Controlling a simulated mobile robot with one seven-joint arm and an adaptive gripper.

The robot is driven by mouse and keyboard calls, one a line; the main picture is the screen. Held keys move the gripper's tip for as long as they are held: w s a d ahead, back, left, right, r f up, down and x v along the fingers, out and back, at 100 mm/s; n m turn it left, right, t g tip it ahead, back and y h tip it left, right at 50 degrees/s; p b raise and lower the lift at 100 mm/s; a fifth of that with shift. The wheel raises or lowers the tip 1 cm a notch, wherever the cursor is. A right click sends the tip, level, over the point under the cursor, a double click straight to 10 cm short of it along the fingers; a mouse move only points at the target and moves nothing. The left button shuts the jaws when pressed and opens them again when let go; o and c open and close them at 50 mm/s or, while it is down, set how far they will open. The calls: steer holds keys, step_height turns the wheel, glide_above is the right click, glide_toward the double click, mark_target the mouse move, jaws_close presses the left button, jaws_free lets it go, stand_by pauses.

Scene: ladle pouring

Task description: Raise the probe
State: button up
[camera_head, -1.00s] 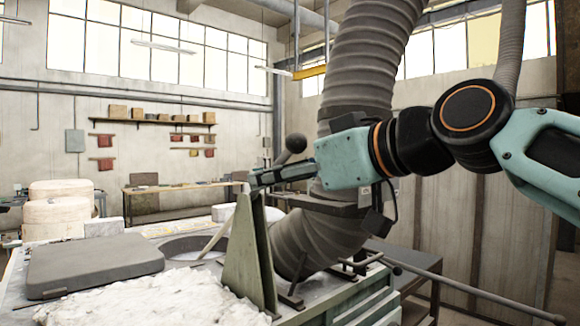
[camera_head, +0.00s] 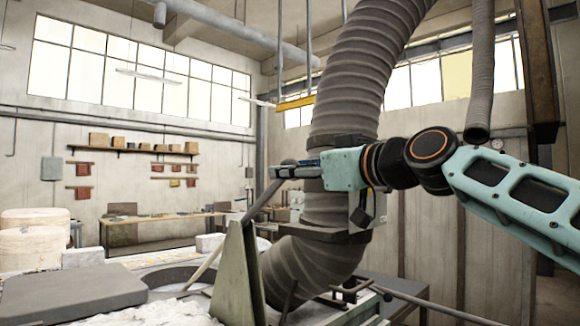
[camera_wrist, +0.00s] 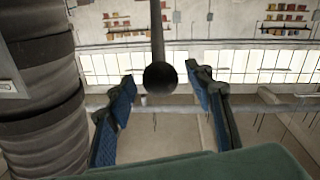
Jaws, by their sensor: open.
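The probe (camera_head: 262,199) is a long thin rod with a dark ball at its top end, leaning up to the right past a green triangular bracket (camera_head: 238,270). Its lower part goes down toward a round opening (camera_head: 177,277). My gripper (camera_head: 283,171) is at the probe's ball end, above the bracket. In the wrist view the ball (camera_wrist: 160,77) shows between the two spread blue-padded fingers, with a gap on each side. I see no finger touching it. How deep the ball sits between the fingers is hard to tell.
A thick ribbed grey duct (camera_head: 345,105) stands directly behind my gripper and fills the left of the wrist view (camera_wrist: 40,90). A grey slab (camera_head: 70,293) lies at the left. Another hose (camera_head: 480,75) hangs above my arm.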

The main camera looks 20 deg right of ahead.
steer(key=shift+x, duration=0.8)
jaws_close()
